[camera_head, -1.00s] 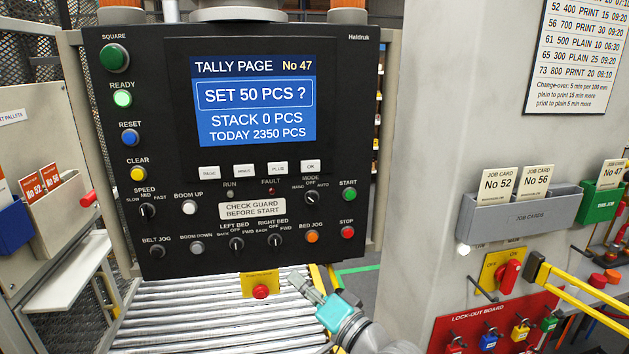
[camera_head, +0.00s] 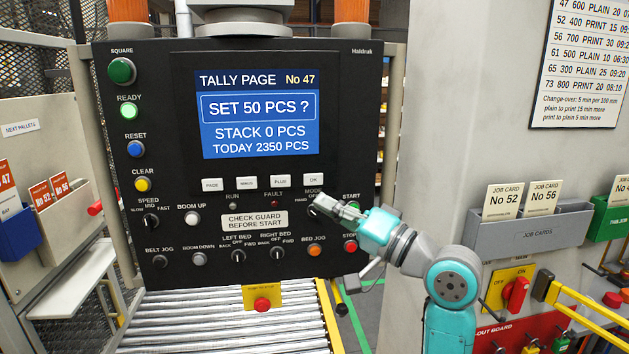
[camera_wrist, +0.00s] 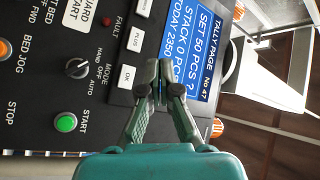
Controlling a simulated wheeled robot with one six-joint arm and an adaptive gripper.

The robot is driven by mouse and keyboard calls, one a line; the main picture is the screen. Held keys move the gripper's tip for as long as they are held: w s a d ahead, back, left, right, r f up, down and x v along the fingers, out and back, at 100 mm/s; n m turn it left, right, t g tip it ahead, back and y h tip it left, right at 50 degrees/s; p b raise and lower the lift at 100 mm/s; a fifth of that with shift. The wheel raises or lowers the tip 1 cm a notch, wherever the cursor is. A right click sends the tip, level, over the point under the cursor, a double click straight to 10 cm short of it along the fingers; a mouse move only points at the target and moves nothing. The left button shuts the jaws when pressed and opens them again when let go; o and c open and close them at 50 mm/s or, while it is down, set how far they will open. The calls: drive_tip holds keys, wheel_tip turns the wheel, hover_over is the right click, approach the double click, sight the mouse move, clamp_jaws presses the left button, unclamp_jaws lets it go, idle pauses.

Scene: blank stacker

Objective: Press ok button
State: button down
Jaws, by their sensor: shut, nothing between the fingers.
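The OK button (camera_head: 313,180) is a small white key at the right end of the row under the screen. It also shows in the wrist view (camera_wrist: 126,77), left of my fingertips. The screen (camera_head: 260,113) reads "SET 50 PCS ?", with "STACK 0 PCS" below. My gripper (camera_head: 322,203) is shut and empty, its tips a little below the OK button in the head view, over the mode switch area. In the wrist view, my gripper (camera_wrist: 160,88) points at the panel between the OK button and the screen. I see no contact with the button.
The PLUS key (camera_head: 280,182) sits just left of OK. The mode knob (camera_wrist: 77,68), green START button (camera_wrist: 66,123) and red STOP button (camera_head: 350,246) are close by. Grey job card holders (camera_head: 526,234) and a yellow-backed red switch (camera_head: 516,294) are on the right wall.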

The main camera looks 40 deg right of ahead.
sight(304, 178)
drive_tip(key=shift+w+d, duration=0.85)
drive_tip(key=shift+w, duration=0.4)
drive_tip(key=shift+w+d, duration=0.8)
drive_tip(key=shift+w, duration=0.4)
drive_tip(key=shift+w+d, duration=0.85)
drive_tip(key=shift+w, duration=0.4)
drive_tip(key=shift+w, duration=0.1)
drive_tip(key=shift+w+d, duration=0.2)
drive_tip(key=shift+w, duration=0.05)
drive_tip(key=shift+w+d, duration=0.2)
drive_tip(key=shift+w, duration=0.1)
drive_tip(key=shift+s, duration=0.15)
drive_tip(key=shift+s+a, duration=0.4)
drive_tip(key=shift+s, duration=0.15)
drive_tip(key=shift+s+a, duration=0.1)
drive_tip(key=shift+s+a, duration=0.65)
drive_tip(key=shift+s, duration=0.35)
drive_tip(key=shift+s+a, duration=0.65)
drive_tip(key=shift+s, duration=0.3)
